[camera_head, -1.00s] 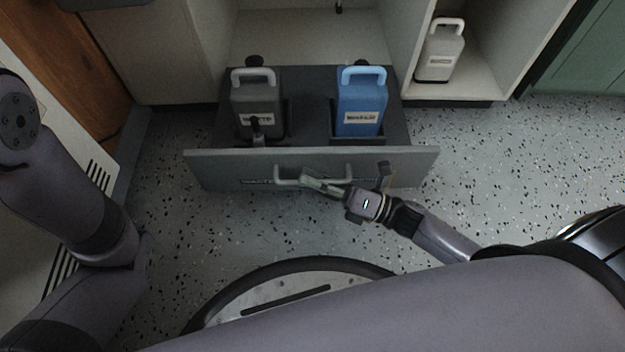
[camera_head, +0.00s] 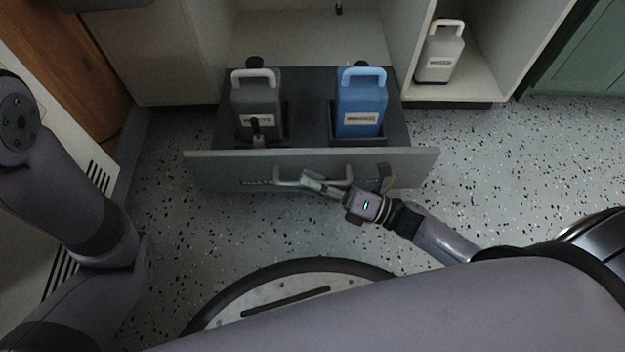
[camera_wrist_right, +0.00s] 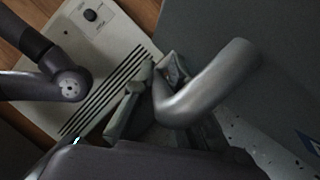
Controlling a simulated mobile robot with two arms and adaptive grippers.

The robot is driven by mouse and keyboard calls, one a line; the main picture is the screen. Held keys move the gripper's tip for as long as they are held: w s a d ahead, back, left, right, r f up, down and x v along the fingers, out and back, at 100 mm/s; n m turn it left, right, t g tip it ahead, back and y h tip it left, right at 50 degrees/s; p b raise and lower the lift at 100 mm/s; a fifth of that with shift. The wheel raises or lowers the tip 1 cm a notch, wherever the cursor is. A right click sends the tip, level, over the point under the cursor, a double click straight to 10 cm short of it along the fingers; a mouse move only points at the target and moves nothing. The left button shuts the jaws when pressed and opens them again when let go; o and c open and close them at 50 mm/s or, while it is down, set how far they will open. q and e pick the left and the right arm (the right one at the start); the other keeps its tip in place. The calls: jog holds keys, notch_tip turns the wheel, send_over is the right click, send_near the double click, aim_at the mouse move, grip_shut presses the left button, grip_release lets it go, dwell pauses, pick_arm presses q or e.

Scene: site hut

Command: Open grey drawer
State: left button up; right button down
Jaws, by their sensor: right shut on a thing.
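The grey drawer (camera_head: 228,172) stands pulled out from the cabinet, its inside in view. A bar handle (camera_head: 288,183) runs across its front; the handle also shows large in the right wrist view (camera_wrist_right: 208,88). My right gripper (camera_head: 318,183) is at the handle, shut on it; in the right wrist view the fingers (camera_wrist_right: 150,95) are around the bar. In the drawer stand a dark grey jug (camera_head: 257,100) at left and a blue jug (camera_head: 361,103) at right. My left arm is at the left; its gripper is not in view.
A white jug (camera_head: 440,55) stands in an open compartment at the right. A pale vented unit (camera_head: 60,225) stands at the left. Speckled floor (camera_head: 490,165) is clear to the right of the drawer. My round base lies below the drawer front.

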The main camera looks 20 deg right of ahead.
jog(key=shift+s, duration=0.1)
jog(key=s, duration=0.1)
jog(key=s+a+p, duration=0.1)
jog(key=s, duration=0.1)
jog(key=shift+s+p, duration=0.15)
jog(key=shift+p, duration=0.15)
jog(key=c, duration=1.9)
grip_release()
jog(key=shift+d, duration=0.1)
jog(key=v, duration=1.2)
